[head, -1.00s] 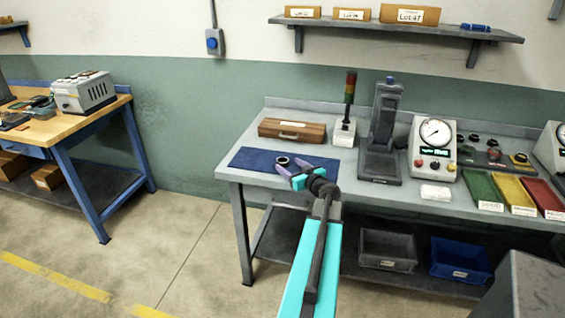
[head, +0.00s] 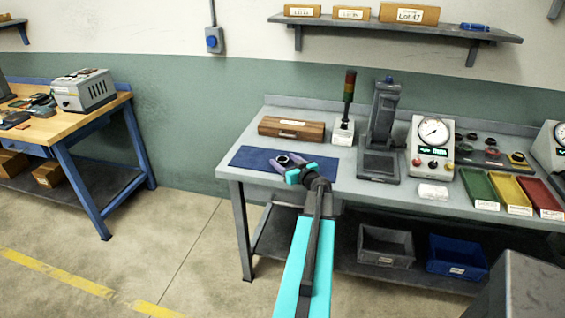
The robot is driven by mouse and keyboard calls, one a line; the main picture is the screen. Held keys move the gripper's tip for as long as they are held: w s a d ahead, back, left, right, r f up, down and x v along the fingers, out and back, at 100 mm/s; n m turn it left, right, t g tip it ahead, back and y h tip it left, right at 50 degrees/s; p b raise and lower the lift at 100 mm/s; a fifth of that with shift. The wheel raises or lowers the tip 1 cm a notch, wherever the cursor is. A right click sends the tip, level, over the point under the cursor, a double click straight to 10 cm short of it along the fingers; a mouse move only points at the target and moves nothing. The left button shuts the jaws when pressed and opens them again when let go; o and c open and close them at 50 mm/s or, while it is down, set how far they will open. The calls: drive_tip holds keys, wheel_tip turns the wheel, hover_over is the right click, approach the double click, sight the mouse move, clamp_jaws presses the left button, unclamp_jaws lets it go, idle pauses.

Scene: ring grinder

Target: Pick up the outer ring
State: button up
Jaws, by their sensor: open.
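The outer ring (head: 283,160) is a small dark ring with a lighter centre. It lies on the blue mat (head: 250,160) at the left end of the grey workbench. My gripper (head: 287,164) is open over the mat. Its two purple-grey fingers reach around the ring's near side, one to the left and one to the right. The ring shows at the far end of the gap between them. Whether the fingers touch it, and their height above the mat, I cannot tell.
A wooden case (head: 291,129), a signal tower (head: 344,125) and a dark press stand (head: 381,135) are behind and right of the mat. A gauge box (head: 432,148) and coloured trays (head: 480,188) stand further right. The mat's left part is clear.

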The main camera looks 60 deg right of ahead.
drive_tip(key=c, duration=1.2)
drive_tip(key=shift+r, duration=0.1)
drive_tip(key=shift+r+b, duration=0.75)
drive_tip(key=shift+r, duration=0.45)
drive_tip(key=s+b, duration=0.1)
drive_tip(key=s, duration=0.4)
drive_tip(key=s+a+r+b, duration=0.1)
drive_tip(key=s+b, duration=0.1)
drive_tip(key=s, duration=0.3)
drive_tip(key=s+a+r+b, duration=0.1)
drive_tip(key=s+b, duration=0.1)
drive_tip(key=s, duration=0.4)
drive_tip(key=shift+r, duration=0.2)
drive_tip(key=shift+w, duration=0.1)
